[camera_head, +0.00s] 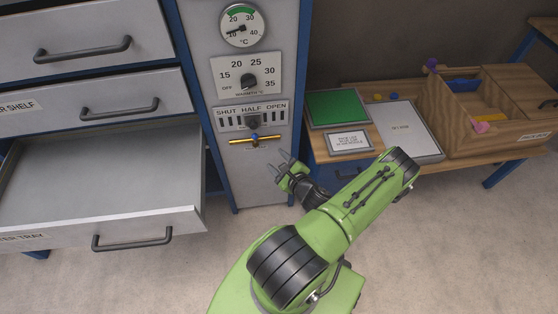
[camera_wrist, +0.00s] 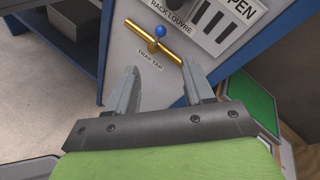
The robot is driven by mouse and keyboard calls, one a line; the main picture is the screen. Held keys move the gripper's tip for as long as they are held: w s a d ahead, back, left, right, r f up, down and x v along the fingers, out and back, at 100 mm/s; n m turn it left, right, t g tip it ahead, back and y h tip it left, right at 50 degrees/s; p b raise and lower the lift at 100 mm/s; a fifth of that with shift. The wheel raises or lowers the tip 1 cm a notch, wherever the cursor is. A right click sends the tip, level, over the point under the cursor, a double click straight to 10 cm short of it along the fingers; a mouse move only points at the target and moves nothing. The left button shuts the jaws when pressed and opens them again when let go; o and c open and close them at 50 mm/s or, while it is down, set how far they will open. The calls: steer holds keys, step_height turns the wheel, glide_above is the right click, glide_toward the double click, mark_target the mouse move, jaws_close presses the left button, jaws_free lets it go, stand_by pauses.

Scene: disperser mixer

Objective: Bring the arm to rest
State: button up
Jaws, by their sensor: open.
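My gripper (camera_head: 283,165) is open and empty. It hangs in front of the grey cabinet panel, below and to the right of the brass tray tap (camera_head: 254,140). In the wrist view its two grey fingers (camera_wrist: 160,88) are spread apart with nothing between them. The tap also shows in that view (camera_wrist: 153,40), beyond the fingertips, with a blue knob on its brass bar. The fingers appear apart from the tap. My green arm reaches up from the bottom of the head view, with its elbow bent out to the right.
An open drawer (camera_head: 100,180) juts out at the left. The panel carries a thermometer dial (camera_head: 242,25), a warmth knob (camera_head: 248,81) and a louvre slider (camera_head: 252,121). A low table at the right holds a green mat (camera_head: 338,108), a white sheet (camera_head: 408,128) and a wooden box (camera_head: 480,105).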

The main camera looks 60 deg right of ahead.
stand_by(0.4)
steer(key=w+a+r+n+g+y+p, duration=0.1)
steer(key=w+a+r+n+g+y, duration=0.2)
steer(key=w+a+r+n+y, duration=0.45)
steer(key=w+a+r+n+g+y+p, duration=0.1)
steer(key=w+a+r+n+g+y, duration=0.25)
steer(key=a+r+n, duration=0.75)
steer(key=s+a+r+n+g+h, duration=0.3)
steer(key=s+a+r+n, duration=0.4)
steer(key=a+n, duration=0.4)
steer(key=s+a+r+n+t+h+p, duration=0.1)
steer(key=s+r+n, duration=0.3)
steer(key=s+r, duration=0.5)
steer(key=shift+s+a+r+t+h, duration=0.2)
steer(key=shift+a+r+t+h, duration=0.1)
steer(key=shift+r+t, duration=0.2)
